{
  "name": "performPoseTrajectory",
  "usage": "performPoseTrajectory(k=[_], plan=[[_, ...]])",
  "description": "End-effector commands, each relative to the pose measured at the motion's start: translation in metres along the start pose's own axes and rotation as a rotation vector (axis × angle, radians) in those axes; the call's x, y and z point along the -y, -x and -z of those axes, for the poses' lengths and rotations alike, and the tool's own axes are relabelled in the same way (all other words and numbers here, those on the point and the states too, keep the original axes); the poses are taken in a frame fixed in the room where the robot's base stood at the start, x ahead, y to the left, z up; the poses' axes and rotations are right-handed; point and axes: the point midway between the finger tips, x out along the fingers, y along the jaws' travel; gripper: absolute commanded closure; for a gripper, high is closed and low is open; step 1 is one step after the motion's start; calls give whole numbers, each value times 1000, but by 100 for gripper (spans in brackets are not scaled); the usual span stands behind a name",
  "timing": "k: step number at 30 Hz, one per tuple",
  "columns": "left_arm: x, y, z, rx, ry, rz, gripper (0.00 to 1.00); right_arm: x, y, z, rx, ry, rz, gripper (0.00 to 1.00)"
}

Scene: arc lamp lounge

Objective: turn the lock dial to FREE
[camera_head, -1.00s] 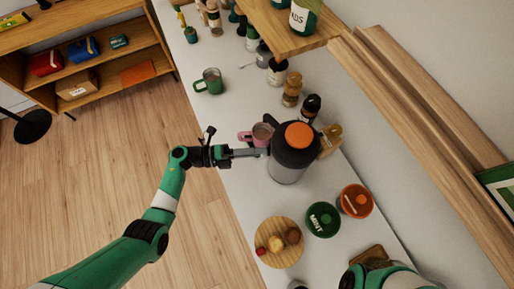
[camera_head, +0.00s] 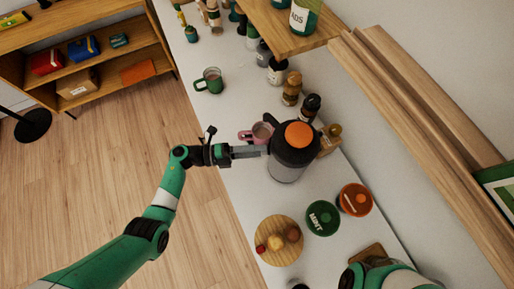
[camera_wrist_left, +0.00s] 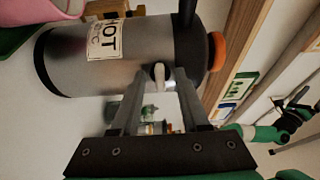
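A steel flask (camera_head: 285,174) with a black top and an orange lid (camera_head: 299,134) stands upright on the white counter. It also shows in the left wrist view (camera_wrist_left: 75,65), lying sideways in the picture, with a label reading HOT. A small pale knob, seemingly the lock dial (camera_wrist_left: 158,73), sticks out of its side near the black top. My left gripper (camera_wrist_left: 160,80) is at the flask's side, its two fingers apart with the dial between their tips. Gaps seem to show beside the dial. The dial's markings cannot be read. My right gripper is out of view; only its arm shows.
A pink mug (camera_head: 260,133) stands close beside the flask and my left fingers. A green mug (camera_head: 210,81), jars, a green bowl (camera_head: 322,218), an orange bowl (camera_head: 356,200) and a round wooden board (camera_head: 278,254) stand on the counter. Bare counter lies left of the flask.

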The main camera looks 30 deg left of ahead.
Motion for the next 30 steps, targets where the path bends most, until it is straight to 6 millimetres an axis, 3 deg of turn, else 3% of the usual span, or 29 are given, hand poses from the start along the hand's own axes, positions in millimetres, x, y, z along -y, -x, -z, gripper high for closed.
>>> performPoseTrajectory(k=[8, 21, 30], plan=[[0, 11, -1, 3, 0, 0, 55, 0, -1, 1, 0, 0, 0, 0], [0, 104, -1, 5, 0, 0, 55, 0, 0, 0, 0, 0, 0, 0], [0, 116, 0, 0, 0, 0, 55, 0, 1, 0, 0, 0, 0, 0]])
